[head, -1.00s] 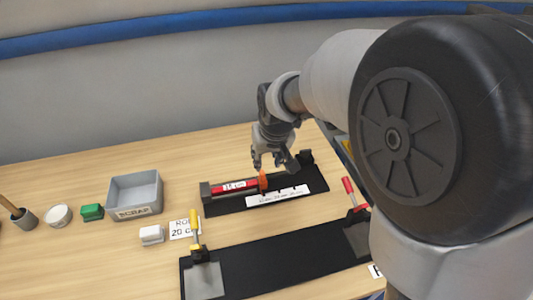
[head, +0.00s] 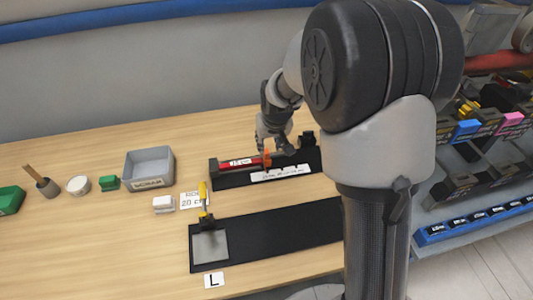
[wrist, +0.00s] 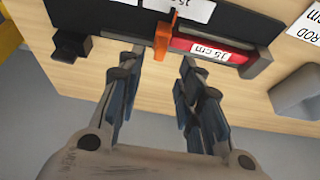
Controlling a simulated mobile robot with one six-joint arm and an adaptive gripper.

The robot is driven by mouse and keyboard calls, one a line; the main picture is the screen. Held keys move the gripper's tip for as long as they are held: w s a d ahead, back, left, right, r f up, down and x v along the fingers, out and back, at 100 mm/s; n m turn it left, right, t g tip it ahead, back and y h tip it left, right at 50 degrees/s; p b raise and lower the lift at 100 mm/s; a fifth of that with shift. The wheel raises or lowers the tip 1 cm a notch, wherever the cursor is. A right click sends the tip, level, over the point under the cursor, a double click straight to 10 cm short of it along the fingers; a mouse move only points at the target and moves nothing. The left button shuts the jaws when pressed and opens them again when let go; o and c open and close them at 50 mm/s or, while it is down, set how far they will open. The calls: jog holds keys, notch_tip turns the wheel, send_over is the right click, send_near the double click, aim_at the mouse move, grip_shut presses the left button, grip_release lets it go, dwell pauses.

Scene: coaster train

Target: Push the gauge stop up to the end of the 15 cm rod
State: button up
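The red rod (head: 228,165), labelled 15 cm, lies in the black gauge (head: 232,182) on the table, its left end near the gauge's end block. The orange gauge stop (head: 267,160) stands upright at the rod's other end. In the wrist view the stop (wrist: 162,40) is right beside the end of the rod (wrist: 180,44); I cannot tell whether they touch. My gripper (head: 272,147) is above the stop. In the wrist view its fingers (wrist: 160,62) are apart with nothing held, and the stop shows beyond the gap between them.
A black fixture (head: 265,240) with a yellow-handled clamp (head: 203,198) lies in front of the gauge. A grey scrap bin (head: 150,168), a green block (head: 109,183) and a white block (head: 163,203) are to the left. Shelves of bins (head: 480,150) stand at right.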

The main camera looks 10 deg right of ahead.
aim_at(267, 151)
jog(key=b+x, duration=0.1)
jog(key=x, duration=0.6)
jog(key=shift+w+f+b, duration=0.2)
jog(key=shift+f+b, duration=0.05)
jog(key=shift+b, duration=0.1)
jog(key=shift+c, duration=0.3)
grip_shut()
